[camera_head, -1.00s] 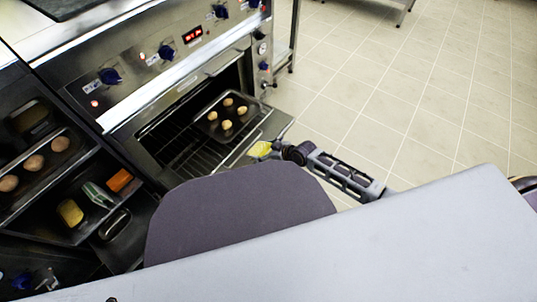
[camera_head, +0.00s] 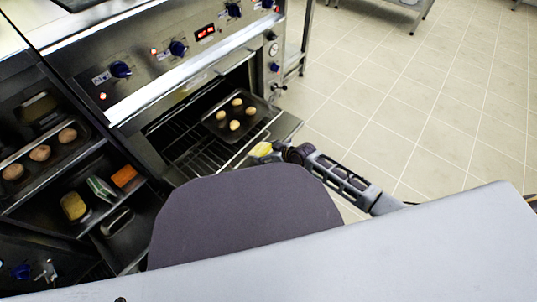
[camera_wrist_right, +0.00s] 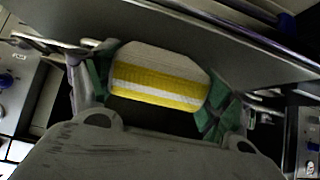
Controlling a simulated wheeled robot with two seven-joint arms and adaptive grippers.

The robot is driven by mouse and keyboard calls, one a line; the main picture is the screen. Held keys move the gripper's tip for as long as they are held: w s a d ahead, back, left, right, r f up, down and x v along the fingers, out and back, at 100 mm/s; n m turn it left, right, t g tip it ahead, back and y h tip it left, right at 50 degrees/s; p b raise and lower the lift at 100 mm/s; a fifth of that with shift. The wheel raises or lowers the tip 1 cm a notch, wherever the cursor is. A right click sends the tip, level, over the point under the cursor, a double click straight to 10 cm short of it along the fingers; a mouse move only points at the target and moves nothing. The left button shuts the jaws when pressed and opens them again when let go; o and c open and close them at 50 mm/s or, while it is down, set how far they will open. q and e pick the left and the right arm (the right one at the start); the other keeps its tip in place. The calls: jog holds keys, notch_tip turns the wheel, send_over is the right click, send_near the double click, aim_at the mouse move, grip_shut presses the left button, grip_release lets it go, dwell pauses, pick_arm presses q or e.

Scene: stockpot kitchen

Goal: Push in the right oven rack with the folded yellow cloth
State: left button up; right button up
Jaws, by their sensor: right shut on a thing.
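The open oven (camera_head: 200,95) holds a wire rack (camera_head: 190,152). A dark tray (camera_head: 214,128) with several round buns sits at the rack's right side. My right gripper (camera_head: 268,151) is at the front right of the opening, beside the tray and rack. It is shut on the folded yellow cloth (camera_head: 261,149). In the right wrist view, the yellow cloth (camera_wrist_right: 160,84) with white stripes sits between the green fingers of my right gripper (camera_wrist_right: 155,92). I cannot tell whether the cloth touches the rack. My left gripper is not in view.
The oven's control panel (camera_head: 190,45) has blue knobs. The tiled floor (camera_head: 400,100) to the right is clear.

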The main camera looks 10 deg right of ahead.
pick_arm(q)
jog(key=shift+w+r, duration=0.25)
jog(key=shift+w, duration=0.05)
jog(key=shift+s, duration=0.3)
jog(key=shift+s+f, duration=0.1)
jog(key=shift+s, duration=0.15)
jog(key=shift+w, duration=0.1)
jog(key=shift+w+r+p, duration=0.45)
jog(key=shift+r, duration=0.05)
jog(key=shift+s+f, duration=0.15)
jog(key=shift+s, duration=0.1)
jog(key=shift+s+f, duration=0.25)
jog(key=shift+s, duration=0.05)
pick_arm(e)
jog(key=shift+w+a+f, duration=0.1)
jog(key=shift+w+f, duration=0.05)
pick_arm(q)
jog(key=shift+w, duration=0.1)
pick_arm(e)
jog(key=shift+w+a+f, duration=0.15)
jog(key=shift+w, duration=0.05)
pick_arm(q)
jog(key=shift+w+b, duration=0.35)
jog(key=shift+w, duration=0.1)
pick_arm(e)
jog(key=shift+w+a+f, duration=0.25)
